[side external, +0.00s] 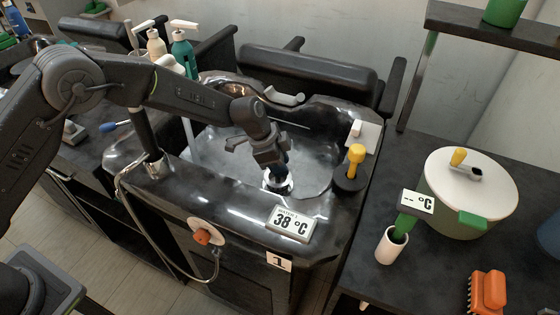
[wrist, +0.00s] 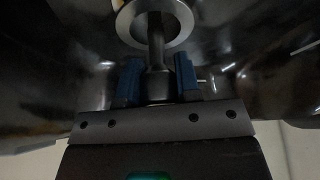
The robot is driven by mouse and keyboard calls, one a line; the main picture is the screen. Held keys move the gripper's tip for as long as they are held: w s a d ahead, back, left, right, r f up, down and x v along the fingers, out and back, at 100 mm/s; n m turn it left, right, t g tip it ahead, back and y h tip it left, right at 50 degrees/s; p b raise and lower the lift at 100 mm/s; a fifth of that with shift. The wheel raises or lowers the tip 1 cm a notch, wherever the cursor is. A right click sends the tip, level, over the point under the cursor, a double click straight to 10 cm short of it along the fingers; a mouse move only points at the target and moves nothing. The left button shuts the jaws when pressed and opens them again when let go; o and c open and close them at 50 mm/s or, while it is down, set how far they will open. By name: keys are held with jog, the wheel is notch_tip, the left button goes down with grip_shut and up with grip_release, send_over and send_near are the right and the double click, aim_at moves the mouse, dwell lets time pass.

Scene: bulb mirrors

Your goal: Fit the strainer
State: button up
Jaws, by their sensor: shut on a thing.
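My gripper (side external: 279,172) is down inside the dark wash basin (side external: 215,185), over a bright metal ring (side external: 277,187) at the basin floor. In the wrist view, the blue fingers of my gripper (wrist: 158,68) are shut on a dark upright stem (wrist: 156,50), which I take to be the strainer's. The stem runs to the middle of the metal ring (wrist: 183,37). I cannot tell whether this ring is the strainer's rim or the drain's. The strainer's underside and any gap to the drain are hidden.
A 38 °C display (side external: 289,222) sits on the front rim. A tap hose (side external: 125,205) hangs at the left. Pump bottles (side external: 182,52) stand behind; a lidded pot (side external: 470,190) is right.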

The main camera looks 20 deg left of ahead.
jog(key=shift+f, duration=1.3)
jog(key=o, duration=1)
jog(key=shift+o, duration=0.4)
jog(key=o, duration=0.4)
jog(key=shift+v, duration=3)
